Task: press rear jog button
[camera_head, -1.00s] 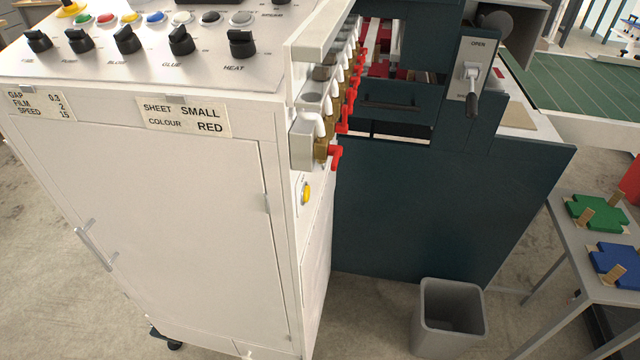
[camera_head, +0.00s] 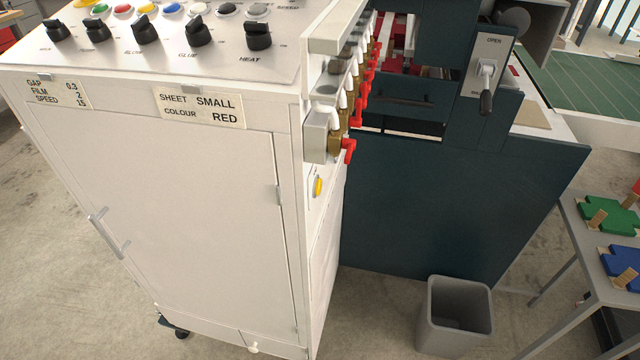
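A yellow push button (camera_head: 318,187) sits on a small plate on the narrow right side of the white control cabinet (camera_head: 190,200), below the red-handled valves. It is seen at a steep angle, and I cannot read any label by it. I cannot tell from this view whether it is the rear jog button. Neither of my grippers shows in the view.
Red-handled valves (camera_head: 348,150) stick out from the cabinet's right side above the button. The dark machine body (camera_head: 450,200) stands to the right. A grey bin (camera_head: 454,318) stands on the floor, and a grey table (camera_head: 580,240) with green and blue blocks is at the right.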

